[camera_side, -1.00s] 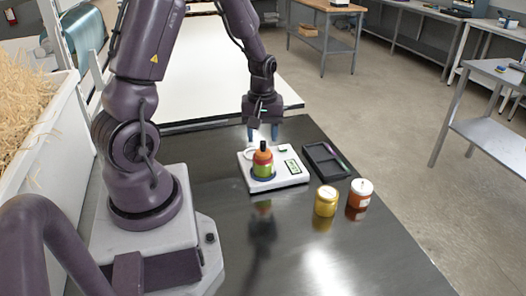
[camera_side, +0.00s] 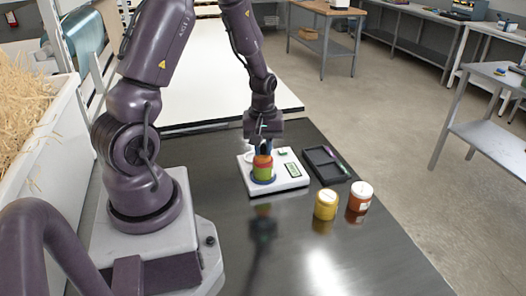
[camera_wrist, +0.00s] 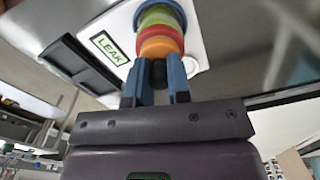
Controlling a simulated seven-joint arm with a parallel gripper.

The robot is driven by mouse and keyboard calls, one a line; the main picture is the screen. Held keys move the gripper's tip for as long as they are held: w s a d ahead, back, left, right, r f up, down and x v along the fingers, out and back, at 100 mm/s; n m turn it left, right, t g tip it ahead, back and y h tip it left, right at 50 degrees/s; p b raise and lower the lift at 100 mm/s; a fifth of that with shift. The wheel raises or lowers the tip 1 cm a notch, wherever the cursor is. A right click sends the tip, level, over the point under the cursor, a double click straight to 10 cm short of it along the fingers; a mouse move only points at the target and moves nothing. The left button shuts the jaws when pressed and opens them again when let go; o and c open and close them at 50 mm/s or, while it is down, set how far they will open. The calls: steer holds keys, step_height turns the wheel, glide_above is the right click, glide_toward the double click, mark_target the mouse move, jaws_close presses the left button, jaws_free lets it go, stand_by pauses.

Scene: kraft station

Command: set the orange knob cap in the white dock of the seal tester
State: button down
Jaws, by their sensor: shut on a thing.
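The orange knob cap (camera_side: 263,160) is the top piece of a stack with red, green and blue bands, standing on the white seal tester (camera_side: 293,183). My gripper (camera_side: 264,147) points down from above, shut on the cap's black knob. In the wrist view, the blue fingers (camera_wrist: 157,76) flank the dark knob, with the orange cap (camera_wrist: 158,46) just beyond. The cap still appears to touch the stack. A white ring-shaped part beside the stack, which looks like the white dock (camera_side: 249,156), is partly hidden by the stack and my gripper.
The tester's display (camera_wrist: 110,47) reads LEAK. A black tray (camera_side: 326,165) with a pen-like item lies right of the tester. A yellow jar (camera_side: 326,204) and an orange jar with a white lid (camera_side: 360,195) stand in front.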

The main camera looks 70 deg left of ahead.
mark_target(263, 144)
step_height(263, 144, up, 8)
steer(key=shift+r, duration=0.15)
steer(key=shift+s+a+r, duration=0.1)
steer(key=shift+a+r, duration=0.05)
steer(key=shift+r, duration=0.2)
steer(key=shift+s+a+f, duration=0.1)
steer(key=shift+a+f, duration=1.3)
steer(key=shift+f, duration=0.9)
steer(key=shift+w+a+f, duration=0.1)
steer(key=shift+a+f, duration=1.25)
steer(key=shift+f, duration=0.9)
steer(key=shift+s+a+f, duration=0.1)
steer(key=shift+a+f, duration=1.3)
steer(key=shift+f, duration=0.9)
steer(key=shift+f, duration=0.7)
steer(key=c, duration=1)
jaws_free()
